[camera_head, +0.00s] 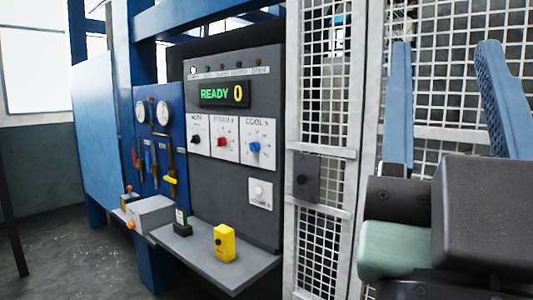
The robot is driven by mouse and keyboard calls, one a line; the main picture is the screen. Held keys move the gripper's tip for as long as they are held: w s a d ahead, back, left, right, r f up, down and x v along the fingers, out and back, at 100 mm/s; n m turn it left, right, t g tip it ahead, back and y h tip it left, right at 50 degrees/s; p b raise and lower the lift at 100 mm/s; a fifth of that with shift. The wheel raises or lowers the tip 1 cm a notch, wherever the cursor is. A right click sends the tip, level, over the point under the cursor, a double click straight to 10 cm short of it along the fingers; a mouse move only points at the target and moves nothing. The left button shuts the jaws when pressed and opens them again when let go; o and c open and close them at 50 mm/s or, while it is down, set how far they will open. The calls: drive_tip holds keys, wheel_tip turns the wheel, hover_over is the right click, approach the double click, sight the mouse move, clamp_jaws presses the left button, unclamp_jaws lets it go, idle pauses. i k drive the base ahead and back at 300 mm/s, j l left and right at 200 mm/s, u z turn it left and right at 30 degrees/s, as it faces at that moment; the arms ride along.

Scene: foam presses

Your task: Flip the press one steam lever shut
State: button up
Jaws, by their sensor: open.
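A blue panel (173,108) stands left of centre with two round gauges. Below them are several small valves with coloured levers: a red lever (134,158), a blue lever (148,163) and a yellow lever (169,180). Their labels are too small to read, so I cannot tell which is the steam lever of press one, or whether it is shut. My gripper (446,45) is at the right, its two blue fingers pointing up and spread wide apart with nothing between them. It is in front of the mesh fence, far to the right of the levers.
A grey control panel (232,180) shows READY 0 above three knobs. A shelf (195,248) below juts out, bearing a yellow box (224,243) and a small dark device (181,222). A grey box (150,213) is left of it. A white mesh gate (323,225) stands right. Floor at lower left is open.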

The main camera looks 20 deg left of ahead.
sight(135, 164)
drive_tip(key=i+j+u, duration=0.3)
drive_tip(key=j+u, duration=0.15)
drive_tip(key=i+j+u, duration=0.3)
drive_tip(key=u, duration=0.15)
drive_tip(key=i+j+u, duration=0.3)
drive_tip(key=u, duration=0.2)
drive_tip(key=i+j, duration=0.15)
drive_tip(key=i, duration=0.45)
drive_tip(key=i+j, duration=0.1)
drive_tip(key=i, duration=0.5)
drive_tip(key=j+u, duration=0.05)
